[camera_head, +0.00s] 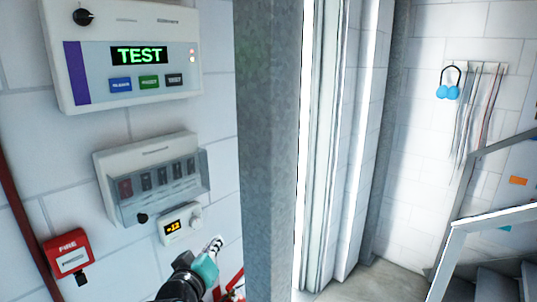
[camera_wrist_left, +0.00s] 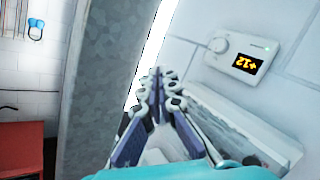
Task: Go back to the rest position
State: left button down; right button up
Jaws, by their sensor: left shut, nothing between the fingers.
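My left gripper (camera_head: 216,243) comes in at the bottom of the head view, in front of the white wall. Its fingers are shut with nothing between them. In the left wrist view the closed fingers (camera_wrist_left: 160,92) point up the picture. A small white thermostat (camera_head: 181,224) with an orange display and a knob is on the wall just above and left of the gripper. It also shows in the left wrist view (camera_wrist_left: 240,58), upside down and apart from the fingers. My right gripper is in neither view.
A grey metal column (camera_head: 268,150) stands close to the right of the gripper. On the wall are a panel reading TEST (camera_head: 125,52), a clear-covered switch box (camera_head: 150,178) and a red fire call point (camera_head: 68,254).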

pick_arm(q)
jog(key=s+a+f+m+g+b, duration=0.1)
jog(key=s+f+b, duration=0.4)
jog(key=f, duration=0.8)
jog(key=s+a+f+m+g+y+b, duration=0.1)
jog(key=s+a+f+m+g+b, duration=0.1)
jog(key=s+f+g+b, duration=0.2)
jog(key=s+a+f+m+g+y+b, duration=0.1)
jog(key=s+f+b, duration=0.5)
jog(key=f, duration=1.5)
jog(key=s+a+m+g, duration=0.1)
jog(key=s+g, duration=0.1)
jog(key=s, duration=0.2)
jog(key=shift+f, duration=0.35)
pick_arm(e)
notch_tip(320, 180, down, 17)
pick_arm(q)
jog(key=c, duration=2.3)
grip_release()
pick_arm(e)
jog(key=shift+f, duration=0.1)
